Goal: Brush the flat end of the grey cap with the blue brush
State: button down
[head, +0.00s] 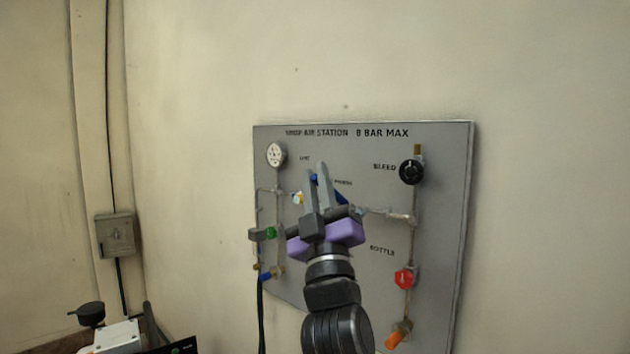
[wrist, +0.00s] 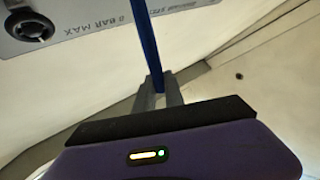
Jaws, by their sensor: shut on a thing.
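My gripper (head: 318,172) is in front of the grey wall panel, its fingers pointing up. In the wrist view my gripper (wrist: 159,92) is shut on a long blue rod, the blue brush (wrist: 147,42). The rod runs up out of the top of that picture, so its far end is not seen there. In the head view bits of the blue brush (head: 341,197) show beside and between the fingers. I cannot make out the grey cap for certain in either view; my gripper and arm cover the middle of the panel.
The wall panel (head: 345,150) carries a gauge (head: 276,154), a black bleed knob (head: 411,171), a red knob (head: 404,279), an orange fitting (head: 398,335), a green-handled valve (head: 270,233) and thin pipes. A grey box (head: 115,235) is on the wall at left. The wall above is bare.

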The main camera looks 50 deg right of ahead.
jog(key=shift+s, duration=0.2)
jog(key=shift+w+b, duration=0.35)
jog(key=shift+w, duration=0.2)
jog(key=shift+s, duration=0.55)
jog(key=shift+w+d, duration=0.1)
jog(key=shift+w, duration=0.5)
jog(key=a+b, duration=0.2)
jog(key=a, duration=0.4)
jog(key=shift+w+b, duration=0.15)
jog(key=shift+b, duration=0.25)
jog(key=shift+a, duration=0.1)
